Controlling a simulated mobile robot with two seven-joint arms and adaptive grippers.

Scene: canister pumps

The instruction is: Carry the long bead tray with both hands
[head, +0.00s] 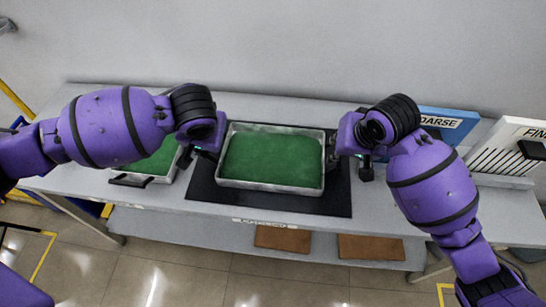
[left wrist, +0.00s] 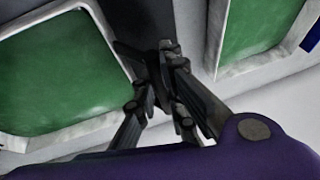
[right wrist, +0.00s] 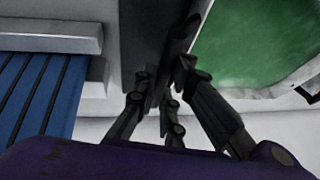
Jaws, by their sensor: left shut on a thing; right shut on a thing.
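The long bead tray (head: 268,187) is a pale metal tray filled with green beads, in the middle of the head view over a dark mat. My left gripper (head: 213,152) is shut at its left end, and my right gripper (head: 337,152) is shut at its right end. The tray looks level; I cannot tell whether it is raised off the mat. In the left wrist view its rim (left wrist: 98,22) is beside the fingers (left wrist: 160,75). In the right wrist view its rim (right wrist: 262,92) is beside the fingers (right wrist: 165,80). The exact grip spots are hidden.
A second tray of green beads (head: 158,164) stands to the left, partly under my left arm. The dark mat (head: 325,205) lies on a grey bench (head: 385,216). A blue COARSE panel (head: 455,125) and a white FINE panel (head: 505,140) stand at the right. The wall is behind.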

